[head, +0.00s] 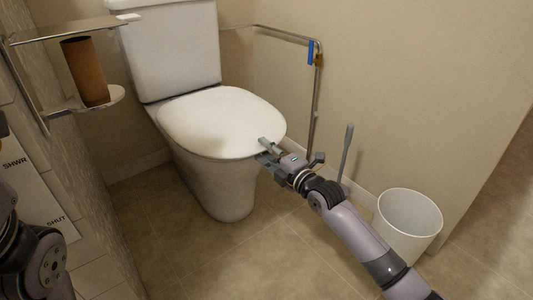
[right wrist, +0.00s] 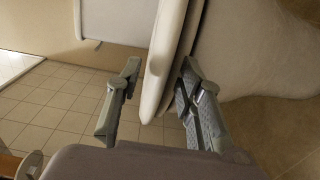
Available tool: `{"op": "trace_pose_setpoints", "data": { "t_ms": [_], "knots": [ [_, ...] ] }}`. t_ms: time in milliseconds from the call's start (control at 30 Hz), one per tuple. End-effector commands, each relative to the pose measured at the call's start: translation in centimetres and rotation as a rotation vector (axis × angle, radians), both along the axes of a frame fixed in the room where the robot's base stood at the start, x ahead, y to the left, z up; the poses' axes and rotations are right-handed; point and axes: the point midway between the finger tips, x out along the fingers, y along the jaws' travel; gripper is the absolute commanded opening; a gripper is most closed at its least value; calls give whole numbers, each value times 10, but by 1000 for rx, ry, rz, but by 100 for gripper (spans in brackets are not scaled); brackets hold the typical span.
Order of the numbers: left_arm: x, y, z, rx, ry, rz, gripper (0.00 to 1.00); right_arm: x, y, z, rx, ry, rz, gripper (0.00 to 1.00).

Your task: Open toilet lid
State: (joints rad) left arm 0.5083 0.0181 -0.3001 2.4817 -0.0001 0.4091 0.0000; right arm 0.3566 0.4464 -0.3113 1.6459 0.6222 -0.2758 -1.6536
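The toilet (head: 215,180) stands against the back wall with its white lid (head: 215,118) down over the bowl. My right gripper (head: 268,152) is at the lid's front right edge. In the right wrist view, the right gripper (right wrist: 158,78) is open, with one finger on each side of the rounded lid edge (right wrist: 163,60). A second pale slab, apparently the seat (right wrist: 188,35), lies beside the lid near the right-hand finger. I cannot tell whether either finger touches. My left arm shows at the lower left in the head view, but its gripper fingers do not.
A white bin (head: 408,222) and a grey-handled brush (head: 347,155) stand right of my right gripper. A metal rail (head: 315,100) runs along the right wall. A shelf with a brown roll (head: 86,72) is at left. Floor before the toilet is clear.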

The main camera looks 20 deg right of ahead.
Motion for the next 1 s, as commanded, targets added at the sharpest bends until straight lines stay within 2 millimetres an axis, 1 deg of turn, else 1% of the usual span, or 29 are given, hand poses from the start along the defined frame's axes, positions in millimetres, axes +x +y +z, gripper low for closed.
{"op": "trace_pose_setpoints", "data": {
  "t_ms": [100,600,1000],
  "knots": [
    [0,0,0,0,0,0,40,0,0,0,0,0,0,33],
    [0,0,0,0,-1,-1,40,0,0,0,0,0,0,0],
    [0,0,0,0,-1,-1,40,0,0,0,0,0,0,0]
  ]
}}
